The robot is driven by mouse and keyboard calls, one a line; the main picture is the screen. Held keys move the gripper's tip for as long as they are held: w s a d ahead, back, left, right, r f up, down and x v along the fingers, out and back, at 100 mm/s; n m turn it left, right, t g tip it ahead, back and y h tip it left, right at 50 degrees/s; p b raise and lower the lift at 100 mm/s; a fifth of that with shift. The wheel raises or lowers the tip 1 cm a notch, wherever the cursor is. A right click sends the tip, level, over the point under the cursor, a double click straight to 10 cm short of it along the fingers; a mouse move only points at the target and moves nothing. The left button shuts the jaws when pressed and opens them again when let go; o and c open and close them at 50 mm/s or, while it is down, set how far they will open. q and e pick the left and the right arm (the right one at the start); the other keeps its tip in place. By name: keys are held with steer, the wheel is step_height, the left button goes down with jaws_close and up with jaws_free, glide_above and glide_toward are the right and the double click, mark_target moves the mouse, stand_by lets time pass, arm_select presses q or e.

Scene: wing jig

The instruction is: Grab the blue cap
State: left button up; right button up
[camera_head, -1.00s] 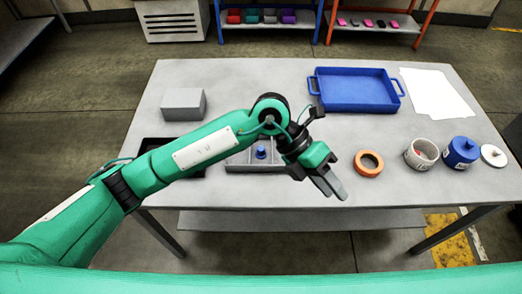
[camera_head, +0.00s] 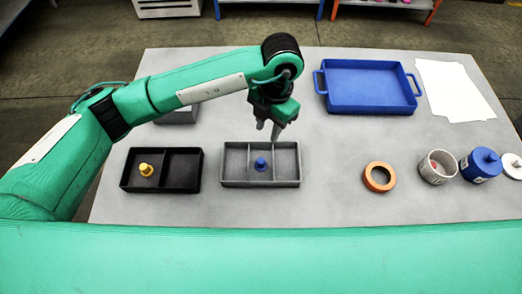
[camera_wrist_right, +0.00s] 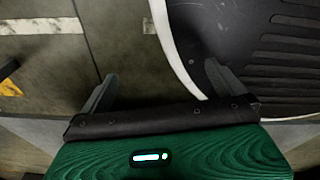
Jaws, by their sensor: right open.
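The small blue cap (camera_head: 261,163) stands in the middle compartment of a grey divided tray (camera_head: 236,182). My left gripper (camera_head: 268,131) points down just behind and above the tray's back edge, close to the cap in the picture but apart from it. Its two fingertips show a small gap with nothing between them. My right gripper (camera_wrist_right: 160,88) shows only in the right wrist view. Its fingers are wide apart and empty, over the floor and a dark ribbed surface with a pale rim.
A black tray (camera_head: 165,189) with a yellow cap (camera_head: 146,169) stands left of the grey tray. An orange ring (camera_head: 379,177), a light cup (camera_head: 438,166), a blue jar (camera_head: 480,166) and a white lid (camera_head: 512,166) stand right. A blue tray (camera_head: 370,85) and white sheet (camera_head: 455,90) lie behind.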

arm_select(q)
steer(key=p, duration=0.1)
glide_toward(261, 160)
steer(key=f, duration=0.1)
step_height(261, 160, down, 2)
steer(key=shift+s+f, duration=0.1)
steer(key=shift+f, duration=0.1)
steer(key=shift+a+f, duration=0.1)
steer(key=shift+f, duration=0.2)
steer(key=shift+s+a+f+p, duration=0.1)
steer(key=shift+s+f+p, duration=0.1)
steer(key=shift+f+p, duration=0.4)
steer(key=f, duration=0.2)
steer(key=f+p, duration=0.1)
steer(key=shift+s+a+f, duration=0.15)
steer(key=shift+a+f, duration=0.05)
steer(key=shift+a, duration=0.05)
steer(key=shift+f, duration=0.25)
jaws_close()
arm_select(e)
steer(key=shift+g, duration=0.3)
steer(key=s, duration=0.1)
steer(key=s+r, duration=0.1)
steer(key=s, duration=0.1)
steer(key=s+r, duration=0.1)
steer(key=shift+s+a+r, duration=0.1)
steer(key=shift+s+r, duration=0.05)
steer(key=shift+s, duration=0.25)
